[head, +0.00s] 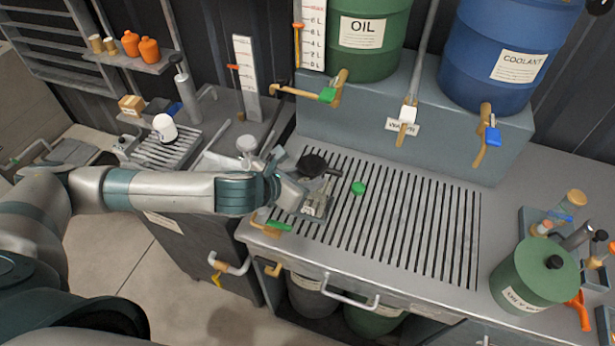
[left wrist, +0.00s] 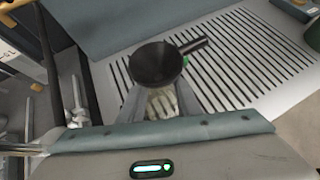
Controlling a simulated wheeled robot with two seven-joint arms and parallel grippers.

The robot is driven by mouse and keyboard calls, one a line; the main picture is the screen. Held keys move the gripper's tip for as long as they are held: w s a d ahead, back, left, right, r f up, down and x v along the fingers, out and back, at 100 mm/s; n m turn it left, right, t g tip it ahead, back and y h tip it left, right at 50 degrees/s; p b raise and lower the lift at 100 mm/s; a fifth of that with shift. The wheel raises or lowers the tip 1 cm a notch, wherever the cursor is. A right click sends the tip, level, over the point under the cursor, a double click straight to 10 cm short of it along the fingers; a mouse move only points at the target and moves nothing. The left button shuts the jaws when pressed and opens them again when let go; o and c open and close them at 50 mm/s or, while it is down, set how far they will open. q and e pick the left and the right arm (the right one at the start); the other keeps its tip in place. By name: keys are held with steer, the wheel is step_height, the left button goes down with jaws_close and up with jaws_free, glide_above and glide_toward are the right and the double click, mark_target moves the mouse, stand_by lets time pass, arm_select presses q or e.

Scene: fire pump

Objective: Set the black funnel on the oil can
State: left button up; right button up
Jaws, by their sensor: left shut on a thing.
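The black funnel (head: 312,165) is at the left end of the slotted bench top, its wide mouth facing up. In the left wrist view the funnel (left wrist: 157,64) is at the fingertips. I cannot tell whether funnel and can touch. My right gripper is not in view.
A green cap (head: 358,188) lies on the slotted grate (head: 410,225), which is otherwise clear. The green oil drum (head: 370,45) and blue coolant drum (head: 510,50) stand behind, with taps overhanging. A green waste can (head: 535,275) stands at the right.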

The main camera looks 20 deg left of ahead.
arm_select(q)
steer(key=shift+f, duration=0.55)
steer(key=o, duration=0.7)
steer(key=shift+o, duration=0.2)
steer(key=shift+r, duration=0.1)
steer(key=p+v, duration=0.7)
steer(key=v, duration=0.4)
stand_by(1.0)
